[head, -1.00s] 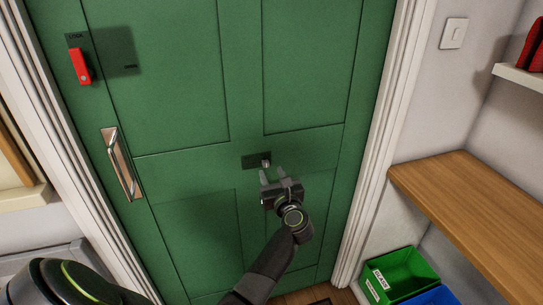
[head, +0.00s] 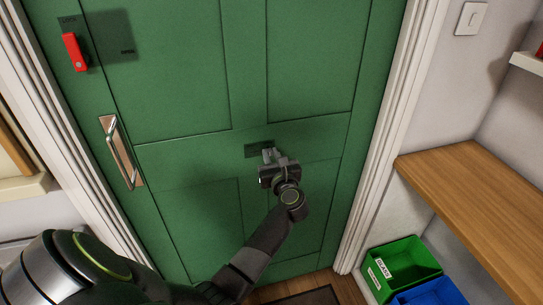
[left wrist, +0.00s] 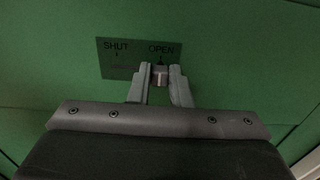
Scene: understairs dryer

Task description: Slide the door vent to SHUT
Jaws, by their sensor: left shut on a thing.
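The door vent is a small dark green plate (head: 255,150) on the green door. In the left wrist view the plate (left wrist: 115,62) reads SHUT at left and OPEN at right. Its small metal knob (left wrist: 160,78) sits at the right, under the word OPEN. My left gripper (head: 271,156) is at the plate's right end. In the left wrist view the two fingers (left wrist: 160,80) are shut on the knob, one on each side. In the head view the gripper hides the knob. My right gripper is not in view.
A metal door handle (head: 122,152) and a red lock lever (head: 74,52) are on the door's left side. A wooden shelf (head: 475,200) stands out at right, above a green bin (head: 400,263) and a blue bin (head: 430,295). The door around the plate is clear.

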